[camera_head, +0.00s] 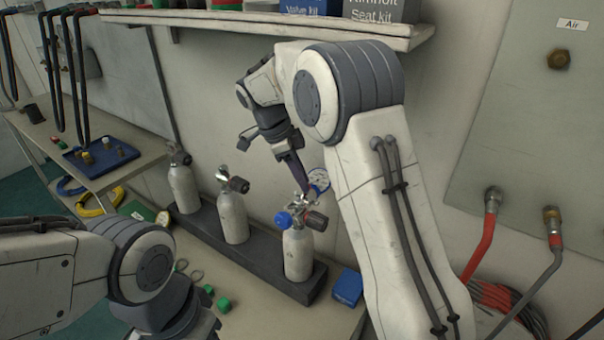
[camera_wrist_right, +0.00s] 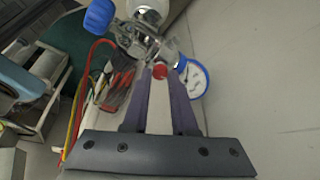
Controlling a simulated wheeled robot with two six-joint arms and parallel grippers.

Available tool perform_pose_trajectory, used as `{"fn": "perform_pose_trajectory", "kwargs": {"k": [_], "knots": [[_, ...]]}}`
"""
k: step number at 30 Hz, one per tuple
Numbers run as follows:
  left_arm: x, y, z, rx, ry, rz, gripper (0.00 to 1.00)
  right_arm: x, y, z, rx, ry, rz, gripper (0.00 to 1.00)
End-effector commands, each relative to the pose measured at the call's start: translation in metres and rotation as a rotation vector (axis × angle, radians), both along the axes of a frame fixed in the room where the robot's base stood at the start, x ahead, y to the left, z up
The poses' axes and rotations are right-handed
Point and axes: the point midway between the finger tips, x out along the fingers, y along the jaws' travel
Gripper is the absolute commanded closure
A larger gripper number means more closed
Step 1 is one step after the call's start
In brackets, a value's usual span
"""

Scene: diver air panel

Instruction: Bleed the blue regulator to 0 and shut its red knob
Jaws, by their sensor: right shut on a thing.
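The blue regulator sits on top of the right-hand white cylinder (camera_head: 298,254), with a blue handwheel (camera_head: 283,219) and a blue-rimmed gauge (camera_head: 318,181). In the right wrist view its gauge (camera_wrist_right: 196,80) shows at the right and its blue handwheel (camera_wrist_right: 99,16) at the upper left. The gauge needle is too small to read. The red knob (camera_wrist_right: 160,71) lies between the fingertips of my right gripper (camera_wrist_right: 161,74). My right gripper (camera_head: 304,190) is shut on it, reaching down from behind the cylinder. My left arm enters at the lower left; its fingers are out of view.
Two other cylinders (camera_head: 184,188) (camera_head: 232,217) stand in the same dark rack (camera_head: 200,235). A blue box (camera_head: 347,287) is right of the rack. Green caps (camera_head: 223,304) lie in front. A shelf (camera_head: 270,24) overhangs, and a wall panel (camera_head: 545,130) with hoses stands right.

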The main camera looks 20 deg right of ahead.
Motion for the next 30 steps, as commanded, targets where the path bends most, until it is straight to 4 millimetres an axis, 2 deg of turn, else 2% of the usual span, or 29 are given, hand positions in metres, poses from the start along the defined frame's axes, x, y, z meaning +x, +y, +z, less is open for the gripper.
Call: {"fn": "perform_pose_trajectory", "kwargs": {"k": [9, 23, 24, 25, 26, 30], "knots": [[0.0, 0.0, 0.0067, 0.0, 0.0, 0.0, 0.5, 0.0013, -0.0002, 0.001, 0.001, -0.002, -0.087, 1.0], [0.0, 0.0, 0.0068, 0.0, 0.0, 0.0, 0.5, 0.0013, -0.0002, 0.0006, 0.0, -0.001, -0.097, 1.0], [0.0, 0.0, 0.0068, 0.0, 0.0, 0.0, 0.5, 0.0013, -0.0002, 0.0006, 0.0, -0.002, -0.097, 0.63], [0.0, 0.0, 0.0068, 0.0, 0.0, 0.0, 0.5, 0.0013, -0.0003, 0.0005, 0.0, -0.002, -0.096, 0.52], [-0.0001, 0.0, 0.0068, 0.0, 0.0, 0.0, 0.5, 0.0013, -0.0003, 0.0005, 0.001, -0.001, -0.096, 0.44], [0.0, 0.0, 0.0068, 0.0, 0.0, 0.0, 0.5, 0.0012, -0.0003, 0.0003, 0.001, -0.001, -0.096, 0.44]]}}
